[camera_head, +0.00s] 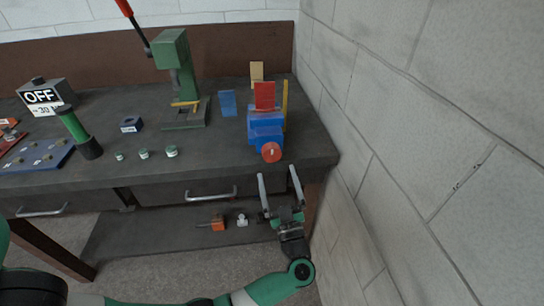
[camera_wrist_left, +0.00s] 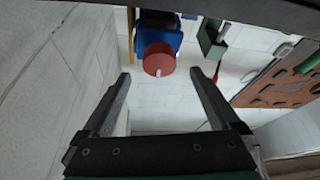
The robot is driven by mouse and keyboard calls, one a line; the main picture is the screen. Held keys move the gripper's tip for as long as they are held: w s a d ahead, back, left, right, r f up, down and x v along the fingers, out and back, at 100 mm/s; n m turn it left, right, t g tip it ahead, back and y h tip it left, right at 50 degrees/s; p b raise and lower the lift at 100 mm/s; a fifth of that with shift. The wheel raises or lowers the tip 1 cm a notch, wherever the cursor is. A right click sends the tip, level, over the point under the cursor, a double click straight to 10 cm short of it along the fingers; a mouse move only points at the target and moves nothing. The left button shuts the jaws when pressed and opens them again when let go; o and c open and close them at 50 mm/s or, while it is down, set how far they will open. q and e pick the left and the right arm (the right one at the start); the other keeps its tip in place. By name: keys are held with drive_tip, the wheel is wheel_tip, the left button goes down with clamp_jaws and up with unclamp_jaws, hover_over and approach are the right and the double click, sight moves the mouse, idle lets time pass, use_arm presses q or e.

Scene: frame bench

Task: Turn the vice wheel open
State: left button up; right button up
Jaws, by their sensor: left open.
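The blue vice (camera_head: 264,124) stands near the right front corner of the dark bench. Its round red wheel (camera_head: 271,152) faces the front edge. In the left wrist view the red wheel (camera_wrist_left: 160,60) and the blue vice body (camera_wrist_left: 158,30) are at the top middle, ahead of the fingertips. My left gripper (camera_head: 279,176) is in front of the bench edge, just below the wheel, with its two fingers spread apart and nothing between them. In the left wrist view the gripper (camera_wrist_left: 164,80) is open too. The fingers do not appear to touch the wheel. My right gripper is not in view.
The dark bench (camera_head: 210,160) has a green press (camera_head: 172,60), a blue block (camera_head: 228,103), small green weights (camera_head: 171,151) and a green-handled tool (camera_head: 72,124). A grey block wall (camera_head: 400,130) is close on the right. A lower shelf (camera_head: 170,238) holds small parts.

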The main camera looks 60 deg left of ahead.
sight(272, 158)
use_arm(q)
drive_tip(key=b+x, duration=0.1)
drive_tip(key=x, duration=0.6)
drive_tip(key=shift+f, duration=0.1)
drive_tip(key=shift+w+a+r, duration=0.15)
drive_tip(key=shift+a+r, duration=0.15)
drive_tip(key=shift+a, duration=0.05)
drive_tip(key=c, duration=1.4)
